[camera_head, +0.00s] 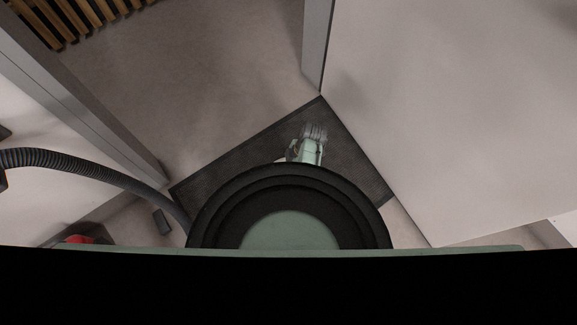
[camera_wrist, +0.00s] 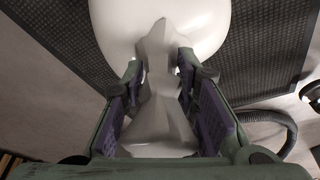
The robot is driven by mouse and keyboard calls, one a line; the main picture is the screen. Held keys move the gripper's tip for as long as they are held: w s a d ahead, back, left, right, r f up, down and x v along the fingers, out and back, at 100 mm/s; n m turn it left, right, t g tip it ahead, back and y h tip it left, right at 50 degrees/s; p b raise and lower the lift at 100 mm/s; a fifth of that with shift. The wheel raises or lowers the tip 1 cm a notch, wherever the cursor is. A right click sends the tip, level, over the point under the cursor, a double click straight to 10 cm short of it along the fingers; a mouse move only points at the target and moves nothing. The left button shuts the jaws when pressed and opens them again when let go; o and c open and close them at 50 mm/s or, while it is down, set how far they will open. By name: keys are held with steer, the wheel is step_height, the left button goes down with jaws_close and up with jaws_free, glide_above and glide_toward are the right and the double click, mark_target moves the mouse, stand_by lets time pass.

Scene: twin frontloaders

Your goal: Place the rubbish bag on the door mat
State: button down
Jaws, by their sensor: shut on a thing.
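The rubbish bag (camera_wrist: 200,25) is white, with a round body and a gathered neck. My gripper (camera_wrist: 158,75) is shut on the neck, with its purple-padded fingers on either side of it. The dark textured door mat (camera_wrist: 265,50) lies behind the bag in the wrist view. In the head view the door mat (camera_head: 235,165) lies at an angle on the floor, and my wrist is over it. My own dark round arm part hides the mat's near part and most of the bag. I cannot tell whether the bag touches the mat.
A black ribbed hose (camera_head: 90,166) curves in from the left in the head view. A grey post (camera_head: 317,40) stands beyond the mat, and a broad pale panel (camera_head: 450,110) borders it on the right. Open floor (camera_head: 200,80) lies beyond the mat to the upper left.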

steer(key=c, duration=1.2)
jaws_free()
steer(key=shift+f, duration=0.1)
steer(key=shift+c, duration=0.2)
steer(key=v, duration=1.2)
steer(key=shift+p, duration=0.35)
